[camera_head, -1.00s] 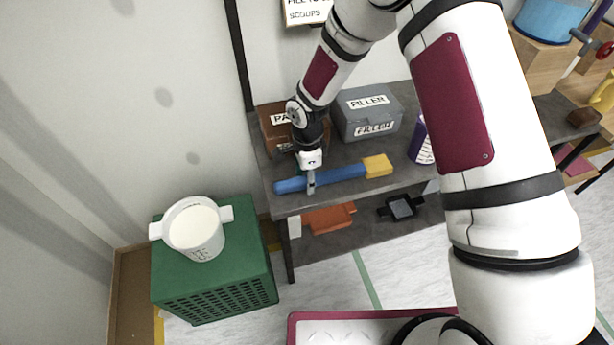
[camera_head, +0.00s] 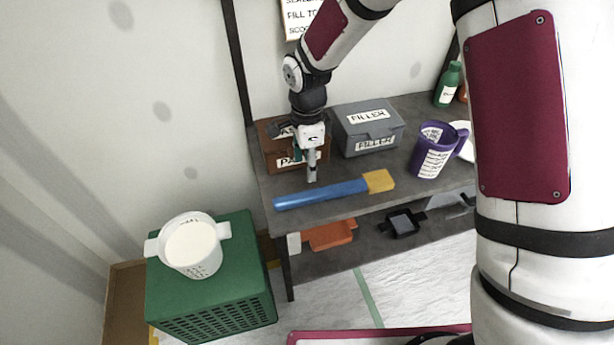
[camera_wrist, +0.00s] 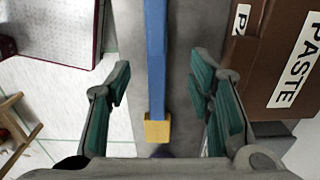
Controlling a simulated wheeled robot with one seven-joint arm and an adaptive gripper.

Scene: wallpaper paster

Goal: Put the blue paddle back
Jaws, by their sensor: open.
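The blue paddle (camera_head: 322,194) lies flat along the front of the grey table, with its yellow end (camera_head: 379,181) to the right. In the wrist view its blue length (camera_wrist: 156,60) runs between the open fingers, with the yellow end (camera_wrist: 158,128) toward the palm. My gripper (camera_head: 312,178) points down just behind the paddle in the head view and is apart from it. Its green-padded fingers (camera_wrist: 158,98) are spread wide and hold nothing.
A brown paste box (camera_head: 287,155) and a grey filler box (camera_head: 366,128) stand at the back of the table. A purple jug (camera_head: 432,150) is at right. A white bucket (camera_head: 192,246) stands on a green crate (camera_head: 212,285). Orange (camera_head: 330,235) and black (camera_head: 402,222) trays sit on the shelf below.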

